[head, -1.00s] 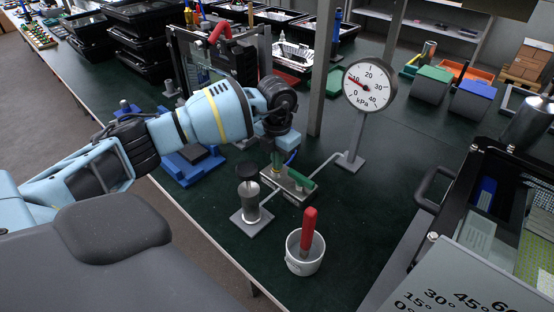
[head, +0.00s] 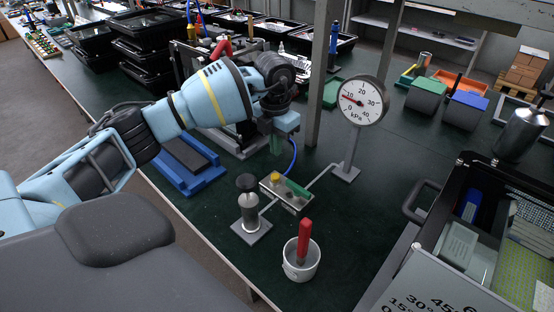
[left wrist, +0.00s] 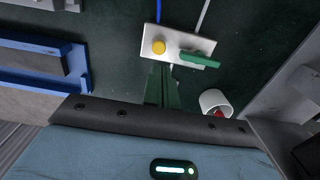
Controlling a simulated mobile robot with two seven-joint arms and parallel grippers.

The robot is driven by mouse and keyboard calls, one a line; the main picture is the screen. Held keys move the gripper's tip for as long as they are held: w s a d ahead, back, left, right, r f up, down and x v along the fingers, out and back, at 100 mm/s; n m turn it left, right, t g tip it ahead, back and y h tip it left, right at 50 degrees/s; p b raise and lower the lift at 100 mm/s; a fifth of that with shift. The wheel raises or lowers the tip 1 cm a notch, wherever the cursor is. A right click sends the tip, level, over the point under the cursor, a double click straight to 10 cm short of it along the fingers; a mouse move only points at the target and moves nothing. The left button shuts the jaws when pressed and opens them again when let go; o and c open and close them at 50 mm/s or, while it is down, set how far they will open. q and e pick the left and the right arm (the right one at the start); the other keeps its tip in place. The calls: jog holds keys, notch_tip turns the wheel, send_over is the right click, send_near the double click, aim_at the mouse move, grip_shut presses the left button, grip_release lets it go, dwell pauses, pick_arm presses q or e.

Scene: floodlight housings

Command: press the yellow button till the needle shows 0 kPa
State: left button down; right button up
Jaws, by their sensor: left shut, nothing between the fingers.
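The yellow button (head: 275,177) sits on a small pale block (head: 287,193) beside a green bar (head: 297,188). In the left wrist view the button (left wrist: 158,47) is fully visible beyond my fingertips. My left gripper (head: 277,146) is above and behind the button, apart from it. Its green fingers (left wrist: 162,84) are closed with nothing held. The round kPa gauge (head: 363,100) stands on a grey post to the right, and its red needle points near 10. My right gripper is not in view.
A black-knobbed pump (head: 248,206) stands left of the block, joined by a tube. A white cup (head: 301,262) with a red-handled tool stands in front. A blue frame (head: 187,166) lies left, and an open black case (head: 455,215) is at right.

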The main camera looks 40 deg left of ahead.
pick_arm(q)
jog(key=shift+r, duration=2.3)
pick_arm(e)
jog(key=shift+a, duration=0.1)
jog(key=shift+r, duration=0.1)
